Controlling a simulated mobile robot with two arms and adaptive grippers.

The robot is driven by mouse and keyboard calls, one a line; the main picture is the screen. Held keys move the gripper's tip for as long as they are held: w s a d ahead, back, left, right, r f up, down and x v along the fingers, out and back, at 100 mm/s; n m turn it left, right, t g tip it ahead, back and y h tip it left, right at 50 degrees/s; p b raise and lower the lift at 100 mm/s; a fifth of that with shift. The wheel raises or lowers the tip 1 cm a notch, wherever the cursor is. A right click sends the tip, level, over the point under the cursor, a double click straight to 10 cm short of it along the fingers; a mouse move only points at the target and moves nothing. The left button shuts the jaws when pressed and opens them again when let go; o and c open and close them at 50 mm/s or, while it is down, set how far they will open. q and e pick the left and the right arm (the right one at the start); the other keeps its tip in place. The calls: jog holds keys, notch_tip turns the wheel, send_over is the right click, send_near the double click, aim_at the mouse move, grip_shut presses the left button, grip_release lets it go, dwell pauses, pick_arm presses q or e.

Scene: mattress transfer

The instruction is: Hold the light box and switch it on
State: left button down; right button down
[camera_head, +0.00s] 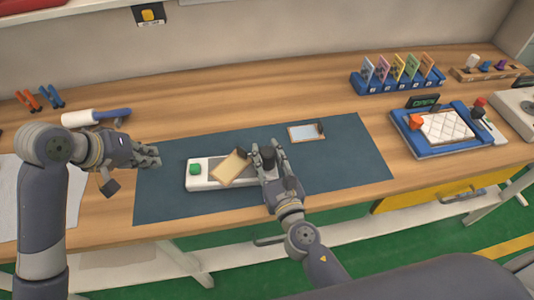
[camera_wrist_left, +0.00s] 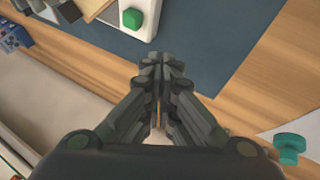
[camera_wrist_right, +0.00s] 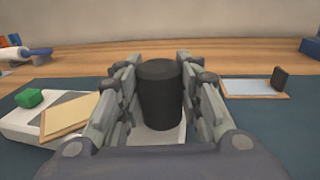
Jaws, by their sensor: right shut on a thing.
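The light box (camera_head: 205,184) is a long white box lying on the blue-grey mat. A green button (camera_head: 195,169) is at its left end; the button also shows in the left wrist view (camera_wrist_left: 132,18). A black upright cylinder (camera_wrist_right: 160,95) stands at the box's right end. My right gripper (camera_head: 268,158) is around this cylinder, one finger on each side, and shut on it. A tan-framed panel (camera_head: 231,168) lies tilted across the box's top. My left gripper (camera_head: 147,156) is left of the box, apart from the button, its fingers together and empty.
The mat (camera_head: 345,155) has free room on the right. A small framed plate (camera_head: 306,132) lies behind the box. A blue-handled roller (camera_head: 95,116) lies behind my left gripper. A blue tray (camera_head: 410,145) and a card rack (camera_head: 395,82) stand at the right.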

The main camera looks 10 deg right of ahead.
aim_at(191, 166)
pick_arm(q)
jog(key=w+d+r+m+h, duration=0.2)
jog(key=d+r, duration=0.3)
jog(key=d, duration=0.3)
pick_arm(e)
jog(key=shift+r, duration=0.1)
pick_arm(q)
jog(key=shift+t, duration=0.5)
jog(key=shift+s+f, duration=0.15)
jog(key=shift+f, duration=2.1)
jog(key=shift+s+f, duration=0.15)
jog(key=shift+f, duration=2.1)
jog(key=shift+f, duration=0.75)
jog(key=shift+r, duration=0.8)
